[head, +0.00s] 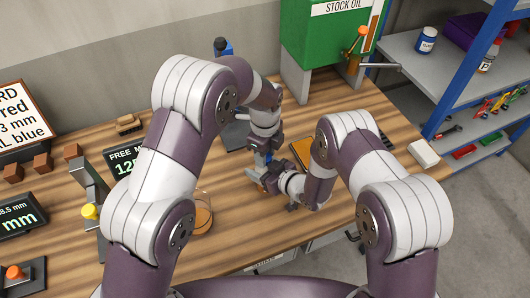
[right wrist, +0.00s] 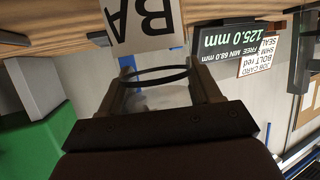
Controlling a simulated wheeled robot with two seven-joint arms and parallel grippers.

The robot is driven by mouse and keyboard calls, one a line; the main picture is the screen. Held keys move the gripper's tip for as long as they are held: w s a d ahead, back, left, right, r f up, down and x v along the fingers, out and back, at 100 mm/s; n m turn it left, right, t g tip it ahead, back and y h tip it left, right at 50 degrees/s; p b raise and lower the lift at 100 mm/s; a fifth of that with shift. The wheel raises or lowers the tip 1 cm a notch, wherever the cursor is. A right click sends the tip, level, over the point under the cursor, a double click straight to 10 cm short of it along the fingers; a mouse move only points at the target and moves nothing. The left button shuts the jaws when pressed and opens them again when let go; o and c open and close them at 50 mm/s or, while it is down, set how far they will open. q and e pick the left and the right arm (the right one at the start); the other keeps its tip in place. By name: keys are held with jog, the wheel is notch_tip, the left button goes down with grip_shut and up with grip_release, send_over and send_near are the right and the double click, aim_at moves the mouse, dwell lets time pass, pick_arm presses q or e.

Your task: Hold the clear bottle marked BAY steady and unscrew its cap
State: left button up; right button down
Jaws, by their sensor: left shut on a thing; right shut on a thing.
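The clear bottle is mostly hidden by my grippers in the head view. In the right wrist view, which is upside down, its white label (right wrist: 142,22) shows the letters BA. A thin dark ring (right wrist: 155,76) lies between my right fingers, and the clear wall is hard to make out. My right gripper (head: 268,183) comes in from the side and is shut on the bottle; its fingers also show in the right wrist view (right wrist: 164,88). My left gripper (head: 262,158) points down from above, just over the right one, shut at the bottle's top. The cap itself is hidden.
A green stock oil tank (head: 318,40) stands behind on grey legs. At left are a display (head: 125,162) and a glass dish (head: 202,212). A white block (head: 423,153) sits at the right table edge. A blue-framed shelf (head: 470,70) stands beyond.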

pick_arm(q)
jog(key=shift+r, duration=0.2)
jog(key=shift+r, duration=0.9)
jog(key=shift+r, duration=2)
pick_arm(e)
jog(key=shift+c, duration=0.7)
grip_release()
jog(key=shift+d, duration=0.1)
